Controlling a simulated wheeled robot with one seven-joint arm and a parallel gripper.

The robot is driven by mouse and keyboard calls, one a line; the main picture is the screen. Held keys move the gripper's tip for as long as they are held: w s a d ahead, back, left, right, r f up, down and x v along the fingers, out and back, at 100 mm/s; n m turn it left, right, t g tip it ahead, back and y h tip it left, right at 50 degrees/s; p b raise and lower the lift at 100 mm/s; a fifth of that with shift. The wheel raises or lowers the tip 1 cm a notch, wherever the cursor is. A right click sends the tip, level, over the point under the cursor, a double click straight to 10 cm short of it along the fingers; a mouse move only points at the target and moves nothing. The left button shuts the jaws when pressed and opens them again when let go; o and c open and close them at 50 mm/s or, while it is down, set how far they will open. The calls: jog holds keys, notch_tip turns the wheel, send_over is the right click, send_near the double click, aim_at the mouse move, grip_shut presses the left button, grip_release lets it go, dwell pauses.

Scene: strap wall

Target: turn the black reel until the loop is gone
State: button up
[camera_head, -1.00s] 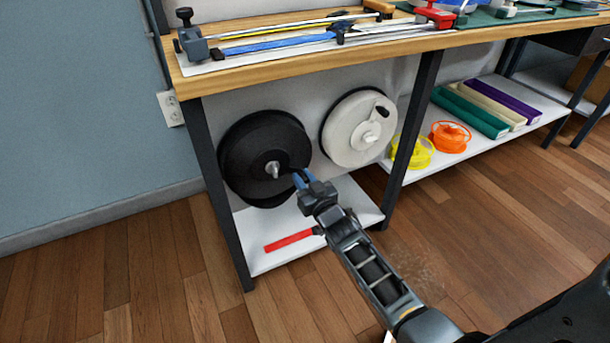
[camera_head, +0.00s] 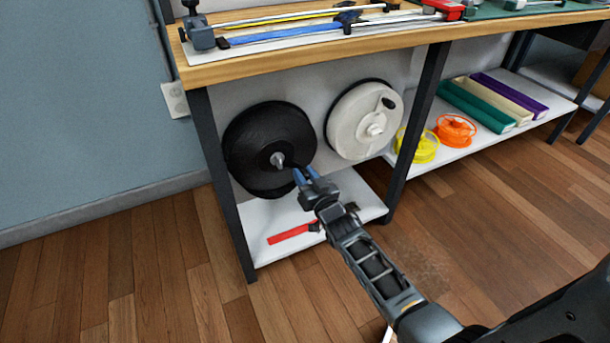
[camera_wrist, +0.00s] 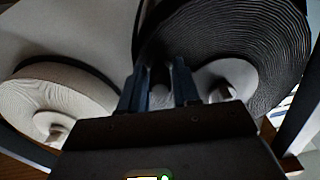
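The black reel (camera_head: 262,132) hangs upright under the bench at the left, with a silver hub (camera_head: 279,159). A dark curved band (camera_head: 268,192) shows along its lower edge; I cannot tell clearly how slack it is. My gripper (camera_head: 306,173) is just right of the hub, its two blue fingers apart. In the wrist view the black reel (camera_wrist: 265,40) fills the upper right. My fingers point at its face, with a small dark rounded part (camera_wrist: 160,82) between them, perhaps a handle; I see no clear contact. The pale hub (camera_wrist: 228,82) lies just right of the fingers.
A white reel (camera_head: 352,122) with a black knob hangs close by on the right. The bench leg (camera_head: 420,120) stands beyond it. A low white shelf (camera_head: 350,205) runs beneath, with a red strip (camera_head: 290,234). Yellow (camera_head: 420,150) and orange (camera_head: 455,130) spools sit further right.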

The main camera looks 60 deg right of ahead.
jog(key=shift+o, duration=1.4)
jog(key=p+v, duration=0.1)
jog(key=v, duration=0.6)
jog(key=shift+s+a, duration=0.25)
jog(key=shift+s, duration=0.1)
jog(key=shift+w+d+n+b, duration=0.65)
jog(key=shift+w+n+b, duration=0.1)
jog(key=shift+w+b, duration=0.3)
jog(key=shift+w+d+n+b, duration=0.65)
jog(key=shift+w+n+b, duration=0.15)
jog(key=shift+w+b, duration=0.2)
jog(key=shift+w+d+n+b, duration=0.65)
jog(key=shift+w+n+b, duration=0.1)
jog(key=shift+w+b, duration=0.25)
jog(key=shift+c, duration=0.4)
grip_shut()
